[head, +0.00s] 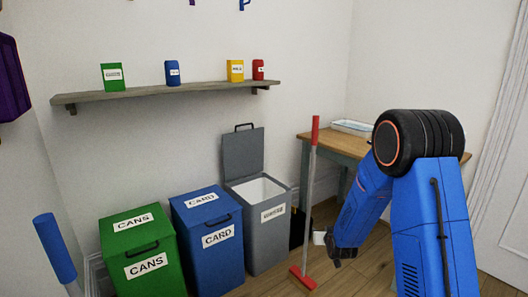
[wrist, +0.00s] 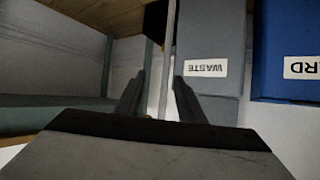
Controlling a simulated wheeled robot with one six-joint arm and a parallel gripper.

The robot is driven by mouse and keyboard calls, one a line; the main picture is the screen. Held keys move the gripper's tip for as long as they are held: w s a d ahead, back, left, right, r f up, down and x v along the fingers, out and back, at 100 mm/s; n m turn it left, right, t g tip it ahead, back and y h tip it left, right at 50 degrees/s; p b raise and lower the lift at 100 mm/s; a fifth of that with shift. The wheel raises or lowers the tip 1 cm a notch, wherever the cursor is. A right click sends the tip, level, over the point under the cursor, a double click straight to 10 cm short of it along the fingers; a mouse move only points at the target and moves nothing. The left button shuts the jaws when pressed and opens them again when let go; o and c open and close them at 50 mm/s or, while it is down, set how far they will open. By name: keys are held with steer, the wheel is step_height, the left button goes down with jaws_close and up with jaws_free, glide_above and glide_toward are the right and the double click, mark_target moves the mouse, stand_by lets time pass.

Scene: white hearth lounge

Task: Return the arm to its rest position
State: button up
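My blue arm (head: 440,225) is bent on the right of the head view, with its black elbow joint at the top and the forearm reaching down. My gripper (head: 338,258) hangs low in front of the table, right of the red-and-grey broom (head: 311,180). In the wrist view its two dark fingers (wrist: 160,92) stand apart with a gap between them. I see nothing held. A thin pole shows beyond the gap.
The grey waste bin (head: 259,235) has its lid raised. Blue card (head: 208,255) and green cans (head: 142,262) bins stand to its left. A wooden-topped table (head: 330,142) with a tray (head: 352,127) is behind my arm. A shelf (head: 150,93) holds several small containers.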

steer(key=s+d+r+g, duration=0.2)
steer(key=s+r+g, duration=0.2)
steer(key=s+r, duration=1.65)
steer(key=s+d+r+g, duration=0.2)
steer(key=s+g, duration=0.1)
steer(key=s, duration=2.8)
steer(key=shift+s+r, duration=0.2)
steer(key=shift+s, duration=0.2)
